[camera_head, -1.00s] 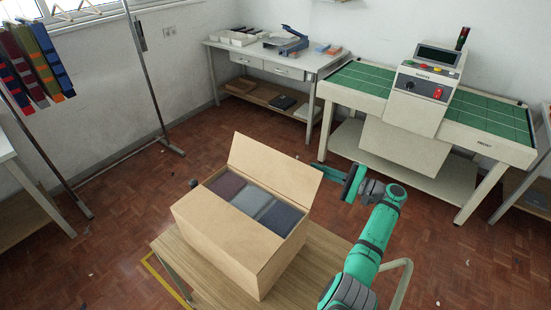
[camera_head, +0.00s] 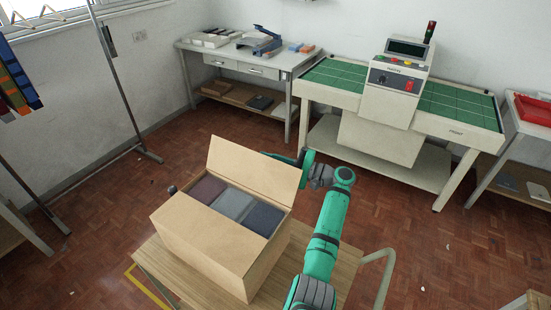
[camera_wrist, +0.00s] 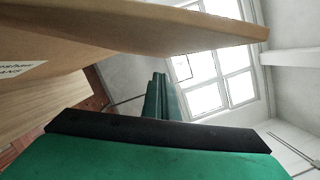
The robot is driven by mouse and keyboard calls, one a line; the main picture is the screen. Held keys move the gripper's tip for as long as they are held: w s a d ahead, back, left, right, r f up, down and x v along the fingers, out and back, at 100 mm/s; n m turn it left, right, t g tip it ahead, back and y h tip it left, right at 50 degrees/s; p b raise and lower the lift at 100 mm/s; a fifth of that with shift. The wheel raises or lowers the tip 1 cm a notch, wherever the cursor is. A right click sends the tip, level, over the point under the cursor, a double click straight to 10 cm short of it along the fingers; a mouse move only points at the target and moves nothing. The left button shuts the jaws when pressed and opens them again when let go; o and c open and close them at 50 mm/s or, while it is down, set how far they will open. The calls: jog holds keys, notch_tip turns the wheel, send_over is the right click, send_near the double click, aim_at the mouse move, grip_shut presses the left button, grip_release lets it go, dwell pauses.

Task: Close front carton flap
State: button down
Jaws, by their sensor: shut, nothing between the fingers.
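The cardboard carton (camera_head: 205,245) stands on a small wooden table with its top open. One flap (camera_head: 253,172) stands up from the far long edge, leaning slightly outward. My gripper (camera_head: 285,158) is shut and empty, behind this flap on its outer side. The flap hides part of the gripper in the head view. In the wrist view my shut fingers (camera_wrist: 158,97) show just below a cardboard panel (camera_wrist: 160,32); I cannot tell if they touch it. Folded garments in purple (camera_head: 208,187), grey (camera_head: 234,203) and dark blue (camera_head: 263,219) fill the carton.
The wooden table (camera_head: 186,280) has a bare strip in front of the carton and a metal rail (camera_head: 384,270) at its right. A press machine with green beds (camera_head: 455,105) and a white workbench (camera_head: 290,62) stand farther back. Open floor lies between.

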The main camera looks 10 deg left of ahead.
jog(key=shift+s+r, duration=0.15)
jog(key=shift+s, duration=0.25)
jog(key=shift+s+a+r, duration=0.3)
jog(key=shift+s+a, duration=0.25)
jog(key=shift+a, duration=0.05)
jog(key=shift+d, duration=0.1)
jog(key=shift+d, duration=0.1)
jog(key=shift+r, duration=0.1)
